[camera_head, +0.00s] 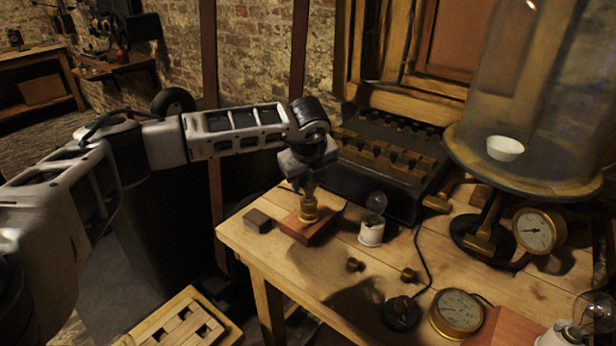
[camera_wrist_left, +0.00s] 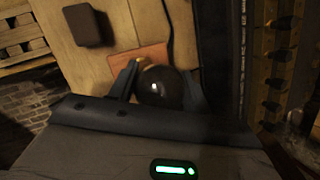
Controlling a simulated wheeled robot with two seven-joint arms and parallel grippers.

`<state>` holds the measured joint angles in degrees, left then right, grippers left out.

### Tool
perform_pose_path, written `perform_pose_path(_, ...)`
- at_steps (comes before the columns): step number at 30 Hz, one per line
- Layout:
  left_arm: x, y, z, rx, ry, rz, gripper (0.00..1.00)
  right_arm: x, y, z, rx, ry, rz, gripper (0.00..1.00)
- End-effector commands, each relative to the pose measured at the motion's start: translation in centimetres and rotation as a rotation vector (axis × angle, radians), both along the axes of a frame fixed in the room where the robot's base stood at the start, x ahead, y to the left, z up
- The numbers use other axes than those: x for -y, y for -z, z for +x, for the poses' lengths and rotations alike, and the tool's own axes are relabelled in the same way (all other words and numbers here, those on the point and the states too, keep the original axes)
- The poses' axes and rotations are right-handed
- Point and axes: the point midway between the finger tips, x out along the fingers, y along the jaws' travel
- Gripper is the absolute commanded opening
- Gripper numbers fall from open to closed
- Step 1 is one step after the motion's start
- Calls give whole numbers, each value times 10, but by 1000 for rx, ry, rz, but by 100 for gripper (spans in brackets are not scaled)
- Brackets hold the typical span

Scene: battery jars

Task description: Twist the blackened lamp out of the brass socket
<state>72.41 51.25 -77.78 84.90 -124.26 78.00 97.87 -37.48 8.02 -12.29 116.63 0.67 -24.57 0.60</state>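The brass socket (camera_head: 309,212) stands on a small reddish wooden block (camera_head: 305,230) at the table's left side. The blackened lamp (camera_wrist_left: 160,87) is a dark round bulb above that block in the left wrist view. My left gripper (camera_head: 310,186) points down over the socket. In the left wrist view its two fingers (camera_wrist_left: 161,80) lie on either side of the bulb, very close to it. I cannot tell whether they press on the glass. In the head view the gripper largely hides the lamp. My right gripper is not in view.
A clear bulb in a white holder (camera_head: 371,232) stands right of the block. A dark small block (camera_head: 257,221) lies to its left. A black box with brass terminals (camera_head: 380,160) stands behind. Gauges (camera_head: 457,312) and a glass bell jar (camera_head: 540,100) are at the right.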

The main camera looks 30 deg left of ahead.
Motion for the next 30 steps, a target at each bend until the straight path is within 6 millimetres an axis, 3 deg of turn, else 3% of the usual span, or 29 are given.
perform_pose_path(1,0,0,0,0,0,0,34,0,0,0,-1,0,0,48)
perform_pose_path(3,0,0,0,0,0,0,19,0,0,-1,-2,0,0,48)
perform_pose_path(11,1,2,0,0,-98,0,19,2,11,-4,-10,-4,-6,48)
perform_pose_path(24,0,1,-2,-1,-546,0,19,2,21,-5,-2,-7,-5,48)
perform_pose_path(30,-1,0,-2,-1,-562,1,19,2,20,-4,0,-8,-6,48)
